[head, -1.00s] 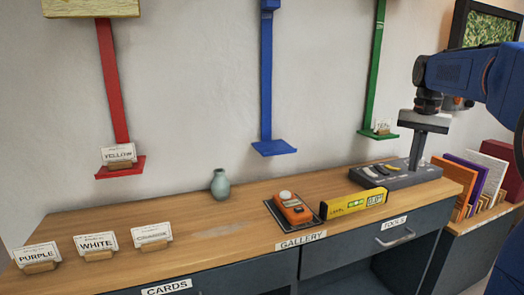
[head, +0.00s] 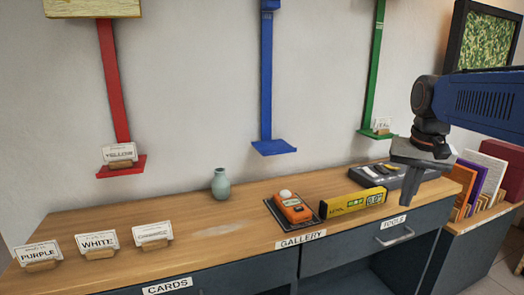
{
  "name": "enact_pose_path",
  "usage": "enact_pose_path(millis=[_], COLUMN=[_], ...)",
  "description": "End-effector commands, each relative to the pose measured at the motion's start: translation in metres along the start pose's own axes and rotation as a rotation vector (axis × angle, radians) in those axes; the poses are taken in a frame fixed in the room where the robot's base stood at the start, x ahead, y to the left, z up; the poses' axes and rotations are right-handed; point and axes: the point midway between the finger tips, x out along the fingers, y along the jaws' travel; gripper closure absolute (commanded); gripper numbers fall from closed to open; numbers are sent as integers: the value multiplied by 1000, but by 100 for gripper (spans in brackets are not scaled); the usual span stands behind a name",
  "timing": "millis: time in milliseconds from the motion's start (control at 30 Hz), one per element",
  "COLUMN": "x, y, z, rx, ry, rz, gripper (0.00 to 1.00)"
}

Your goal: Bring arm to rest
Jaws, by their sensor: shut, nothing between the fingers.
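My gripper (head: 410,188) hangs from my blue arm at the right of the head view, in front of the right end of the wooden counter (head: 200,230). Its fingers point down and look closed, with nothing held. It covers part of the dark tool tray (head: 366,177) behind it. I cannot tell its exact distance from the counter.
A yellow level (head: 345,204) and an orange device (head: 293,209) lie left of my gripper. A vase (head: 221,184) and name cards (head: 98,243) stand further left. Coloured panels (head: 466,180) stand at right. Red, blue (head: 266,90) and green posts line the wall.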

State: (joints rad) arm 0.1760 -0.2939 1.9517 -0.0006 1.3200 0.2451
Motion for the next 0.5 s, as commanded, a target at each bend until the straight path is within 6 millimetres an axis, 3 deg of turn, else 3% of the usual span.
enact_pose_path(millis=[100, 500], x=[11, 70], y=[-2, 4], z=[39, 155], rx=[-68, -285], ry=[38, 164], rz=[-14, -57], gripper=[100, 100])
